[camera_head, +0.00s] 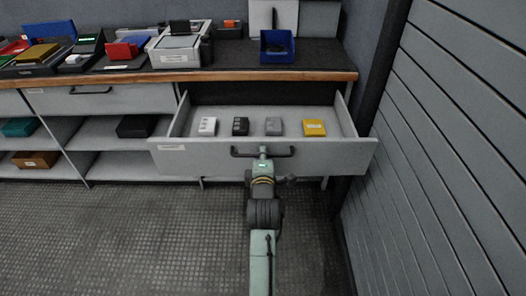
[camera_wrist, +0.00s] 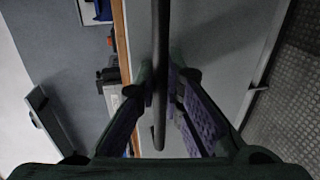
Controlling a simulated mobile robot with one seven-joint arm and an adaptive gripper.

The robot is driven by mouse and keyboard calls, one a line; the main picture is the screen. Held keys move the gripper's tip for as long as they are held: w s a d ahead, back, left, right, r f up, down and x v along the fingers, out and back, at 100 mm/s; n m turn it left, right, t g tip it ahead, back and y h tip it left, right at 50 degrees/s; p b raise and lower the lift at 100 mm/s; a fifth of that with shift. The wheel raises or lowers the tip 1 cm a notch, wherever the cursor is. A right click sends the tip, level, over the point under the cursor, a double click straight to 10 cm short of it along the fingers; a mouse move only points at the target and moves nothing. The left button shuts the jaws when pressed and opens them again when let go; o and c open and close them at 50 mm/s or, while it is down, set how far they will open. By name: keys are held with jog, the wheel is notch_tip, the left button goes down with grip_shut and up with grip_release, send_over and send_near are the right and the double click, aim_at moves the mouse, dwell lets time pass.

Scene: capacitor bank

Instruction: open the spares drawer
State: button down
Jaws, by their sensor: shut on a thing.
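The spares drawer (camera_head: 210,158) is grey and stands well out from under the worktop at the right end of the bench in the head view. Its dark bar handle (camera_head: 238,153) runs across the middle of the front. My gripper (camera_head: 264,153) is at the handle, and its fingers are partly hidden behind my wrist. In the wrist view the handle (camera_wrist: 160,75) passes between the two fingers of my gripper (camera_wrist: 157,85), which is closed around it. Inside the drawer lie a white block (camera_head: 207,126), a black block (camera_head: 240,126), a grey block (camera_head: 273,126) and a yellow block (camera_head: 315,128).
A slatted grey wall (camera_head: 440,150) stands close to the drawer's right side. A closed drawer (camera_head: 130,100) and open shelves (camera_head: 110,158) are on the left. A blue bin (camera_head: 277,46) and devices stand on the worktop (camera_head: 230,75). The floor (camera_head: 130,235) in front is clear on the left.

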dwell(0.3)
jog(key=c, duration=2)
grip_release()
jog(key=shift+o, duration=0.2)
jog(key=shift+s, duration=0.1)
jog(key=v, duration=0.7)
jog(key=shift+s, duration=0.25)
